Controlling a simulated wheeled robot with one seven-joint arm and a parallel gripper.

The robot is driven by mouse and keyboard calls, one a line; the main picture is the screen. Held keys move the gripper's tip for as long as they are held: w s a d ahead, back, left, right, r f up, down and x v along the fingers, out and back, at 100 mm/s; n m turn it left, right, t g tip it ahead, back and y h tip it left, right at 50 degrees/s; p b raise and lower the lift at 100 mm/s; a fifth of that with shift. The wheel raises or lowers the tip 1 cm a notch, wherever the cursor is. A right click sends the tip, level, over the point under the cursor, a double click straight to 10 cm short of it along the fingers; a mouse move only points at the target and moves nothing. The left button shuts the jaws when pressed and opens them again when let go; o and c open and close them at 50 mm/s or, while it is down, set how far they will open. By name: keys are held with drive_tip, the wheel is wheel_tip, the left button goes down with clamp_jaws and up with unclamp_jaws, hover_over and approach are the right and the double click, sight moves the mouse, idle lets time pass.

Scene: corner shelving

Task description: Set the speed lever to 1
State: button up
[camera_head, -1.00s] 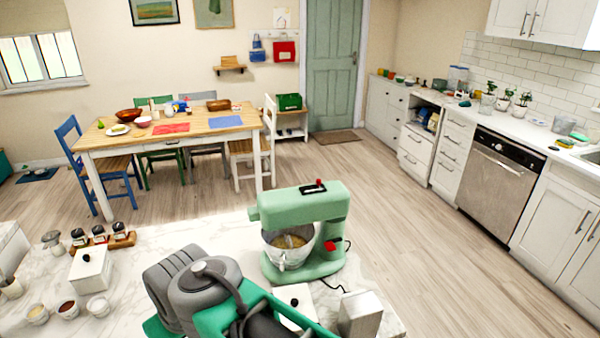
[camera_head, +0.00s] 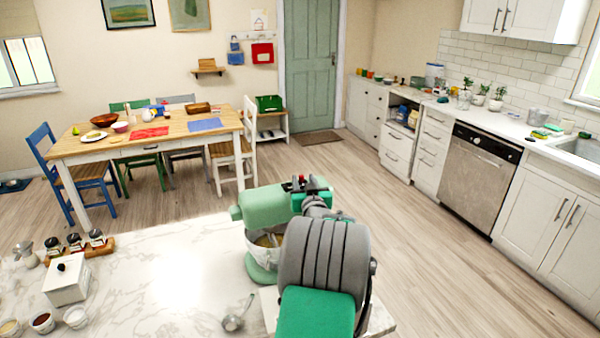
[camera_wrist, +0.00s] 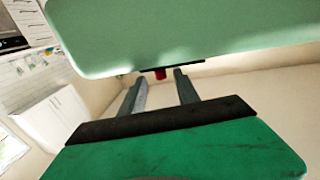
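The green stand mixer (camera_head: 262,205) stands on the marble counter, its right side hidden by my arm. The small red knob of a lever (camera_head: 301,178) shows at the top of the mixer head, beside my gripper (camera_head: 312,186). In the wrist view the mixer head (camera_wrist: 190,35) fills the top, with a dark strip and the red knob (camera_wrist: 160,74) at its edge. My gripper (camera_wrist: 160,79) is open there, its two grey fingers apart with the knob showing between their tips. I cannot tell whether either finger touches it. The lever's setting marks are not readable.
The mixer bowl (camera_head: 256,237) sits under the head. A metal scoop (camera_head: 236,318) lies in front of it. A white lidded box (camera_head: 66,282), small bowls and jars stand on the left of the counter. The counter's middle is bare.

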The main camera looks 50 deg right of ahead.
drive_tip(key=p+x, duration=0.1)
drive_tip(key=x, duration=0.5)
drive_tip(key=shift+w+p, duration=0.15)
drive_tip(key=shift+p, duration=0.25)
clamp_jaws()
idle(0.8)
